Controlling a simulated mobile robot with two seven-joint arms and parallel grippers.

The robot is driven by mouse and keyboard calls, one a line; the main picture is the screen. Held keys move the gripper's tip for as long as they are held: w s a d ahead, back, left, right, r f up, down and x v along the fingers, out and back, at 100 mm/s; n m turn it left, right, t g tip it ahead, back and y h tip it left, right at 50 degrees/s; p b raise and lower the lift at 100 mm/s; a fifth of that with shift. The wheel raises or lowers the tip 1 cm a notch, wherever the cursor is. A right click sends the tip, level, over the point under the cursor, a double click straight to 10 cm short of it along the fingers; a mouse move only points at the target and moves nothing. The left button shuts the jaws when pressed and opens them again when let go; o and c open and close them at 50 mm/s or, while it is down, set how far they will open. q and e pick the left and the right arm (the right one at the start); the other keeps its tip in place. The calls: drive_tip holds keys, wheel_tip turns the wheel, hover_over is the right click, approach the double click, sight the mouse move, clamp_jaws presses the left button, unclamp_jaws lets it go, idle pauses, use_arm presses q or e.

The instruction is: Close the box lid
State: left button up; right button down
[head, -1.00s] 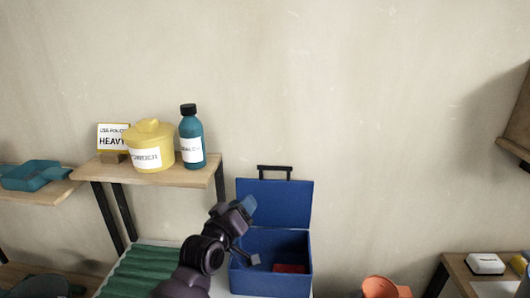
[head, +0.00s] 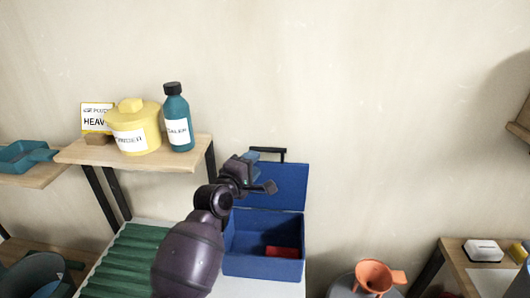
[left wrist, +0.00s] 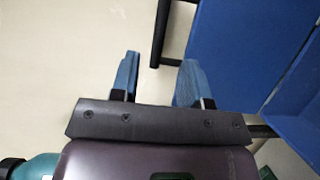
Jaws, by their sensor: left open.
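The blue box (head: 262,263) stands open with its lid (head: 288,187) upright at the back. A black handle (head: 283,153) tops the lid. A red item (head: 284,252) lies inside the box. My left gripper (head: 262,172) is open and empty in front of the lid's upper left part, hiding some of it and one end of the handle. In the left wrist view, the gap between the blue fingertips (left wrist: 157,78) is empty. The lid (left wrist: 240,50) lies right of the fingers there, with the black handle (left wrist: 161,35) just beyond them. My right gripper is not in view.
A wooden shelf (head: 80,153) at left holds a yellow canister (head: 133,140), a teal bottle (head: 176,115) and a sign. The bottle shows close to my gripper in the left wrist view (left wrist: 35,167). An orange funnel (head: 375,275) stands right of the box. The wall above is clear.

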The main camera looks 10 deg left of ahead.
sight(267, 151)
use_arm(q)
drive_tip(key=shift+x, duration=3.75)
drive_tip(key=shift+c, duration=0.3)
clamp_jaws()
